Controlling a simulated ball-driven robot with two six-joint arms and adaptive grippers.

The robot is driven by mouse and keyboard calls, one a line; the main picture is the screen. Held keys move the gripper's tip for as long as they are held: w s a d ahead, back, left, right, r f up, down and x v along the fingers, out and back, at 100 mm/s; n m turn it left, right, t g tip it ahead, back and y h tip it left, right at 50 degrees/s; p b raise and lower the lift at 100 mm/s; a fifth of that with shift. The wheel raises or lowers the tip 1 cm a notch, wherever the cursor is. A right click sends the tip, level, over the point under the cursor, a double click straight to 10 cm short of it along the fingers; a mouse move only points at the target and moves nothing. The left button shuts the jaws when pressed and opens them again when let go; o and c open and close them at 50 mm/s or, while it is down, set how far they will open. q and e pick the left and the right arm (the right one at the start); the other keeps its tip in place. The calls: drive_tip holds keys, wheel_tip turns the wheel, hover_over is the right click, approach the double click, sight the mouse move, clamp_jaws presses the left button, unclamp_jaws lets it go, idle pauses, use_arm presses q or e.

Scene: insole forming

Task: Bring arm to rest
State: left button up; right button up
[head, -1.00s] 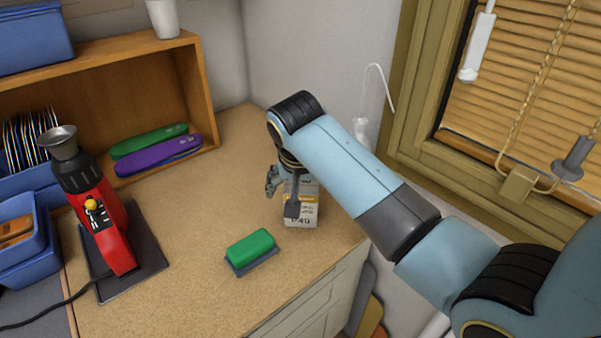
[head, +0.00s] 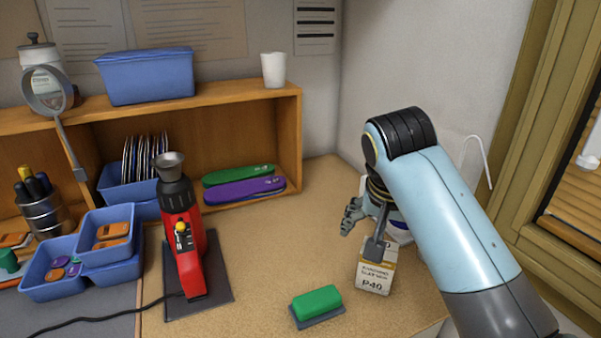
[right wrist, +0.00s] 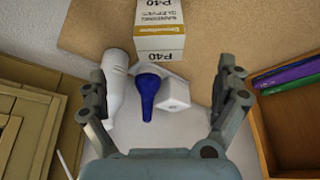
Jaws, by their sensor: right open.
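My right arm comes in from the right in the head view. Its gripper (head: 364,228) hangs just behind and above a white and yellow P40 box (head: 374,279), in front of the wall. In the right wrist view the right gripper (right wrist: 168,85) has its two fingers wide apart with nothing between the tips. The P40 box also shows there (right wrist: 160,28), beyond the fingers. A white bottle (right wrist: 115,80), a blue-handled tool (right wrist: 149,88) and a white block (right wrist: 173,95) lie below the gripper. My left gripper is out of view.
A green sanding block (head: 317,299) lies near the front of the bench. A red machine (head: 184,240) stands on a dark mat to the left. A wooden shelf (head: 296,130) holds green and purple insoles (head: 245,190). The bench middle is clear.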

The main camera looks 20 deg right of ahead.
drive_tip(key=s+a+f+n+y, duration=0.15)
drive_tip(key=s+n, duration=0.75)
drive_tip(key=s, duration=1.4)
drive_tip(key=s+d+f+g+b, duration=0.2)
drive_tip(key=f+b, duration=0.9)
drive_tip(key=f, duration=2.6)
drive_tip(key=s+d+f+b, duration=0.1)
drive_tip(key=s+f+b, duration=0.3)
drive_tip(key=s+f, duration=0.5)
drive_tip(key=s+d+f+b, duration=0.1)
drive_tip(key=s+f+b, duration=0.3)
drive_tip(key=s+f, duration=0.5)
wheel_tip(320, 180, down, 6)
drive_tip(key=shift+f+m+g+y, duration=0.15)
drive_tip(key=shift+m+g+y, duration=0.15)
drive_tip(key=shift+y, duration=0.05)
